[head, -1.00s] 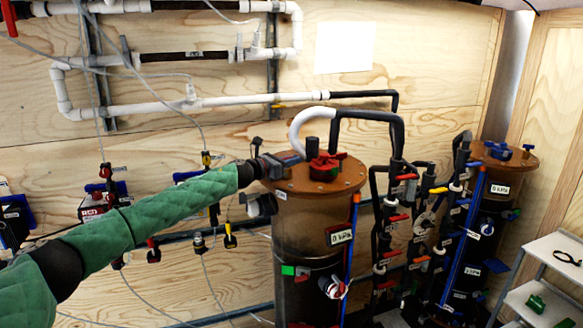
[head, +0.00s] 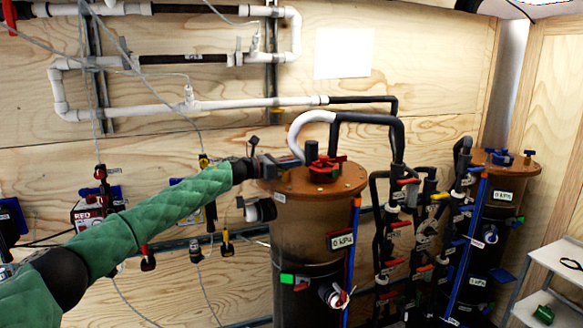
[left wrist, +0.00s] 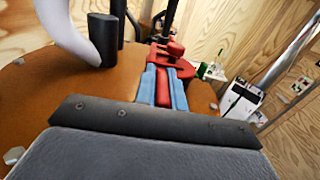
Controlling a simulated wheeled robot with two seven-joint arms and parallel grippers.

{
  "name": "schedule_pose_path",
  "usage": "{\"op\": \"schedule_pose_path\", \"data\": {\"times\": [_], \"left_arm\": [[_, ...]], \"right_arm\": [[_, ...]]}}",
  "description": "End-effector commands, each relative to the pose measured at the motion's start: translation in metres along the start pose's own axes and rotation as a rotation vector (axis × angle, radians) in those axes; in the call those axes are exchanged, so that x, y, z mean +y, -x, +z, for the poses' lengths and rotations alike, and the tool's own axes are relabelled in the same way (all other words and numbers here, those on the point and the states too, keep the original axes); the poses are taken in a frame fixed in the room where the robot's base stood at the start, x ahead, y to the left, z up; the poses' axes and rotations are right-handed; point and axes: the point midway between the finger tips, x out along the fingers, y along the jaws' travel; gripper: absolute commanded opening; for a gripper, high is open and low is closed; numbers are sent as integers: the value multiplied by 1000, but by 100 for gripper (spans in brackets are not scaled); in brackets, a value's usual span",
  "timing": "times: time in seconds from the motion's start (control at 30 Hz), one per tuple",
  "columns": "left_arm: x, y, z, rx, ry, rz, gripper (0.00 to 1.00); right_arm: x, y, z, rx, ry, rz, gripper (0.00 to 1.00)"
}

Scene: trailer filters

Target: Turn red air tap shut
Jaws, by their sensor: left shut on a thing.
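The red air tap (head: 325,170) sits on the brown round lid (head: 350,184) of the near tank. My left gripper (head: 297,160) reaches in low over the lid from the left, beside the tap. In the left wrist view its two blue fingers (left wrist: 166,75) are shut on the tap's red handle (left wrist: 172,95), one finger on each side. The red tap body (left wrist: 175,58) shows just beyond the fingertips. The handle is partly hidden by the gripper in the head view. My right gripper is not in view.
A white and black hose (head: 310,122) and a black upright stub (head: 312,150) stand close behind the tap. Black pipes with coloured valves (head: 400,230) and a second tank (head: 490,215) stand to the right. A white shelf (head: 555,255) is at the far right.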

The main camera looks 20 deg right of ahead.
Motion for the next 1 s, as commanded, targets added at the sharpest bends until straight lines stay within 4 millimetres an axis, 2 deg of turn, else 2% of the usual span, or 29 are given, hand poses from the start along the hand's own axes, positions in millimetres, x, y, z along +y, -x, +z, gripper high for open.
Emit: {"op": "schedule_pose_path", "data": {"times": [0.2,0.5,0.53,0.6,1.0], "left_arm": [[1,1,2,-2,-1,-3,0],[1,1,3,-2,-1,-4,0],[1,1,3,-2,-1,-4,17],[1,1,2,-2,-1,-4,31],[0,3,0,-1,-1,-5,33]], "right_arm": [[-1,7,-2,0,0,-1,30],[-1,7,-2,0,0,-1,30],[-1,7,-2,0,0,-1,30],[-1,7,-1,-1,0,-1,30],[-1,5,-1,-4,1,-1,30]]}}
